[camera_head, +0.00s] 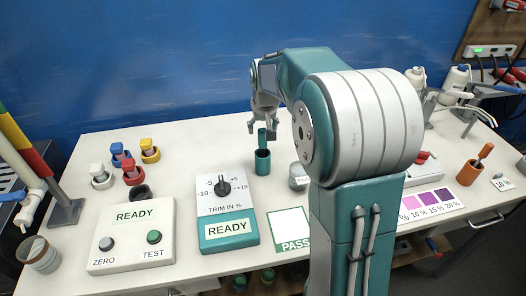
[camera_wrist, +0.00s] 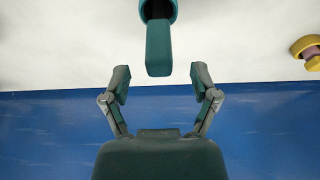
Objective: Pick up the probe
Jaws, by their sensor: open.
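A probe with a flat teal handle (camera_head: 262,137) stands upright in a small teal cup (camera_head: 262,162) on the white table. In the wrist view its handle (camera_wrist: 158,50) points toward my gripper, with the cup (camera_wrist: 158,8) cut off at the top edge. My gripper (camera_head: 263,126) is open just above the probe. In the wrist view my gripper (camera_wrist: 160,77) has its two fingers spread on either side of the handle's end, with a gap on both sides. The probe's lower part is hidden in the cup.
A trim dial box (camera_head: 227,232) and a READY box (camera_head: 131,240) stand at the front. Coloured plugs (camera_head: 150,151) stand at the left. A grey-lidded jar (camera_head: 298,177) is near the teal cup. A brown cup (camera_head: 468,173) with a brown-handled tool is at the right.

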